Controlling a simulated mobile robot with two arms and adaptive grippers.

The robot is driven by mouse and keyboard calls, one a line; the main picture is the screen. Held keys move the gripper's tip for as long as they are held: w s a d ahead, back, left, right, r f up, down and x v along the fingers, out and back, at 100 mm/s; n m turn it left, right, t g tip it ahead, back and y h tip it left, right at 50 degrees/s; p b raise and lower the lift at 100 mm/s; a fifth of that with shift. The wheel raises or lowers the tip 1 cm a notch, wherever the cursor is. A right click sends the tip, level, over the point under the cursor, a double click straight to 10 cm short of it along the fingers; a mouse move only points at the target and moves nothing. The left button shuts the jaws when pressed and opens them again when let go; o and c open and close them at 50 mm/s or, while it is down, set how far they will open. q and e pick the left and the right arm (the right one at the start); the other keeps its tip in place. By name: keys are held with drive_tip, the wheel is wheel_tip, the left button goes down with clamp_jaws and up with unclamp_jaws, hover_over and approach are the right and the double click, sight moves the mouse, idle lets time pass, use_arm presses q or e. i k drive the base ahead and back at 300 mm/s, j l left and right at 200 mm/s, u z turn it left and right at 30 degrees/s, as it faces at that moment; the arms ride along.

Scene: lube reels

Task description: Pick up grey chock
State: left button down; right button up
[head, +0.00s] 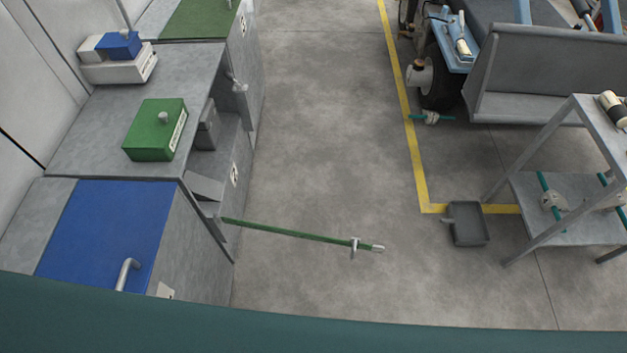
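I cannot surely make out a grey chock in the head view. A dark grey, shallow, tray-like block (467,225) lies on the floor by the corner of the yellow line, with a small light knob on its left side. A grey wedge-shaped piece (205,187) sits at the front of the left cabinets, and I cannot tell if it is loose or part of them. Neither of my grippers is in view.
A green box (155,130) stands on the grey counter (85,140). A grey cart (585,200) and a wheeled vehicle (440,70) stand right. The middle floor is clear.

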sight(202, 188)
drive_tip(key=u, duration=1.25)
drive_tip(key=i+l, duration=0.1)
drive_tip(key=l, duration=0.6)
drive_tip(key=i+l, duration=0.15)
drive_tip(key=l, duration=0.2)
